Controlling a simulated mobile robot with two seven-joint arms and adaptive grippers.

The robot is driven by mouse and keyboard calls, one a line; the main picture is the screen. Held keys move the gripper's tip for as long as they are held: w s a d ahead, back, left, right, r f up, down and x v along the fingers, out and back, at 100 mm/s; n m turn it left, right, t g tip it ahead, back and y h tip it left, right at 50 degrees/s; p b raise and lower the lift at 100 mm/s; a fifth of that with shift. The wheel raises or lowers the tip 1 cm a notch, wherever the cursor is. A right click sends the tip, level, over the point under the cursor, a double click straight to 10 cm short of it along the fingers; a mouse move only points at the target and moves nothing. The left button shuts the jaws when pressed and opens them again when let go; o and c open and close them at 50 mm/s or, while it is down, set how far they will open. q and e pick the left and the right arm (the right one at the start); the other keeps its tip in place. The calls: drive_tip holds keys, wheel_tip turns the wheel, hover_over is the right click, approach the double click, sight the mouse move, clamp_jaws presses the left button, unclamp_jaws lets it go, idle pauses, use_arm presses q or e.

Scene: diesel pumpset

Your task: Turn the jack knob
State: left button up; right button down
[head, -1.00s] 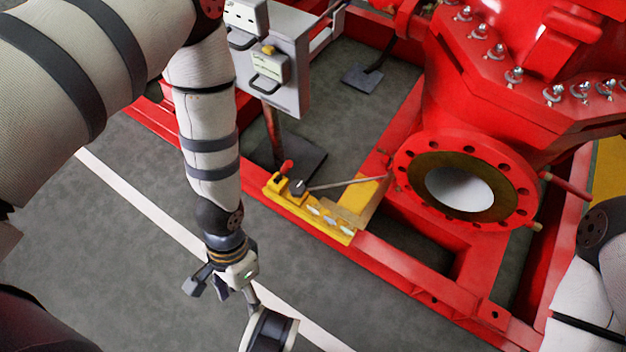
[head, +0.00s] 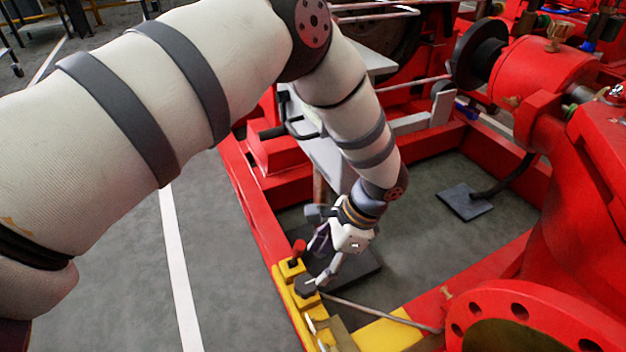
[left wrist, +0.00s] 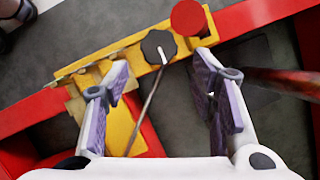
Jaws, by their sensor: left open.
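A dark, many-sided knob (head: 305,286) with a white pointer line sits on a yellow jack block (head: 288,272) on the red frame. In the left wrist view the dark knob (left wrist: 157,47) shows between and just beyond my finger tips. A round red knob (left wrist: 189,17) stands beside it, beyond the right-hand finger; it also shows in the head view (head: 299,249). My left gripper (head: 318,264) is open and empty, just above the dark knob, with no clear contact visible. My right gripper is out of view.
A thin metal rod (head: 375,313) runs from near the dark knob across the frame. A red flanged pipe (head: 500,315) is at the lower right. A grey box (head: 325,155) stands behind my left arm. The floor left of the frame is clear.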

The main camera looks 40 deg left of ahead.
sight(306, 283)
use_arm(q)
drive_tip(key=b+x, duration=0.2)
drive_tip(key=x, duration=0.6)
drive_tip(key=shift+f, duration=0.15)
drive_tip(key=c, duration=0.8)
drive_tip(key=shift+c, duration=0.2)
